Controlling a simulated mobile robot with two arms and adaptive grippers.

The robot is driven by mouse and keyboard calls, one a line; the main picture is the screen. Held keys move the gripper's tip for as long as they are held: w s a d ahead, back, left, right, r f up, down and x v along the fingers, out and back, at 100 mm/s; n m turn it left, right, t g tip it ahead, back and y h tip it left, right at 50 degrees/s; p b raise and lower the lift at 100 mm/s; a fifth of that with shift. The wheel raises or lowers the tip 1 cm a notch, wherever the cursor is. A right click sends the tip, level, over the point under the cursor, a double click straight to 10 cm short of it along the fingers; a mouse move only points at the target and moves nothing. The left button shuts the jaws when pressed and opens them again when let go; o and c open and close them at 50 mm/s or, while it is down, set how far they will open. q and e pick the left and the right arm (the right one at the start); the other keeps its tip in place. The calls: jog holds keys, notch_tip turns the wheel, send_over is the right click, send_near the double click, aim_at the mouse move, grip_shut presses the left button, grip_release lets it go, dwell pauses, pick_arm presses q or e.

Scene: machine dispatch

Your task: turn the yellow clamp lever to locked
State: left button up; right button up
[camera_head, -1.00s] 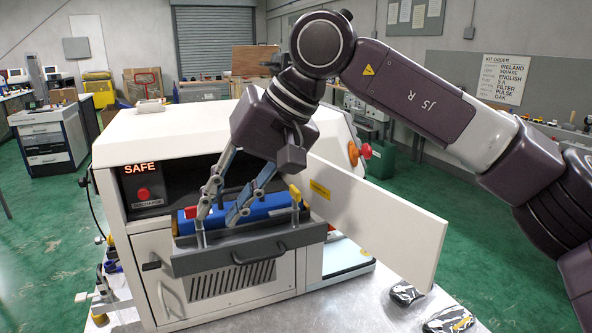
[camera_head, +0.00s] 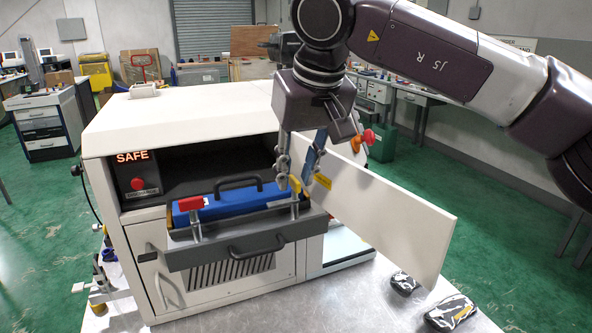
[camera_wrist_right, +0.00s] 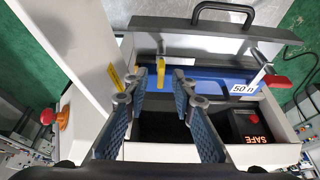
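The yellow clamp lever (camera_head: 295,187) stands at the right end of the blue module (camera_head: 228,206) in the machine's pulled-out drawer (camera_head: 240,252). In the right wrist view the yellow lever (camera_wrist_right: 160,74) shows between the fingertips. My right gripper (camera_head: 296,181) is open, pointing down at the lever. The fingers (camera_wrist_right: 158,82) stand apart on either side of it in that view; I cannot tell whether either touches it. A red clamp lever (camera_head: 191,203) lies across the left end of the module and shows in the wrist view (camera_wrist_right: 277,81). My left gripper is out of view.
The machine's open white door (camera_head: 385,220) stands close to the right of the gripper. A lit SAFE sign (camera_head: 132,157) and red button (camera_head: 138,184) are left of the bay. Two patterned pouches (camera_head: 450,311) lie on the bench at front right.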

grip_shut()
